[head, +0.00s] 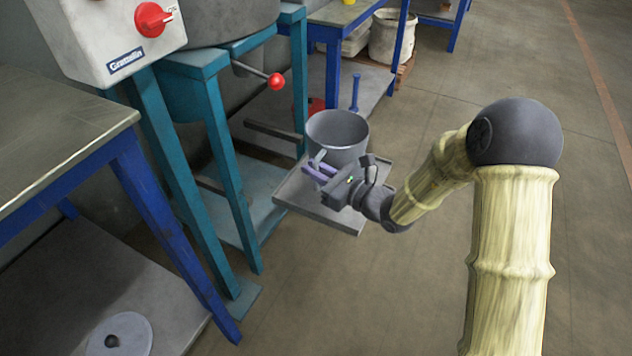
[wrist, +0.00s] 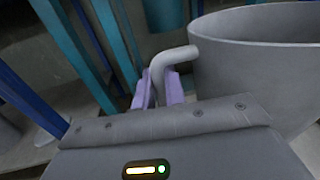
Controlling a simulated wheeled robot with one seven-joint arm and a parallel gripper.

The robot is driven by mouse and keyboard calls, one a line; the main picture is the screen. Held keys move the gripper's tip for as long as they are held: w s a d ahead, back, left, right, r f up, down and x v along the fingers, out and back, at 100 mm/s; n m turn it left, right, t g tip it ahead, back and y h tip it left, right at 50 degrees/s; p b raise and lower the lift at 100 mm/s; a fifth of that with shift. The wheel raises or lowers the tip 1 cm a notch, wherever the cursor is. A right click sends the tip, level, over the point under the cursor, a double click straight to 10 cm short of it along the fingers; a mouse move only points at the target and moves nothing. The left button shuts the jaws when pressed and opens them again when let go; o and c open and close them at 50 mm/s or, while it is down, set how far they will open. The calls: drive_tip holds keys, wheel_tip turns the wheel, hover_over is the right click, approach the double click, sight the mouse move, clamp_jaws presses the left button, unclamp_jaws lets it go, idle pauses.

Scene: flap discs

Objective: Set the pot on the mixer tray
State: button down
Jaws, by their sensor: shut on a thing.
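The grey pot (head: 338,134) stands upright at or just over the mixer tray (head: 345,220), a flat grey tray at the front of the teal mixer frame. I cannot tell whether the pot's base touches the tray, because my gripper hides part of it. My gripper (head: 314,171) is shut on the pot's bent handle at the pot's near left side. In the wrist view the handle (wrist: 172,62) sits between the purple fingers (wrist: 160,90), and the pot's wall (wrist: 255,60) fills the right.
The mixer's teal legs (head: 230,160) and a red-knobbed lever (head: 275,81) stand left of the tray. A blue-legged table (head: 60,150) is at the left. A white bucket (head: 391,36) stands at the back. The floor to the right is clear.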

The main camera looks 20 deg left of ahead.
sight(318, 190)
drive_tip(key=shift+f+b, duration=1)
drive_tip(key=shift+f, duration=0.8)
drive_tip(key=shift+f, duration=0.15)
drive_tip(key=c, duration=1.5)
unclamp_jaws()
drive_tip(key=shift+o, duration=0.2)
drive_tip(key=shift+d, duration=0.3)
drive_tip(key=p+v, duration=0.4)
drive_tip(key=v, duration=0.7)
drive_tip(key=shift+s+d, duration=0.2)
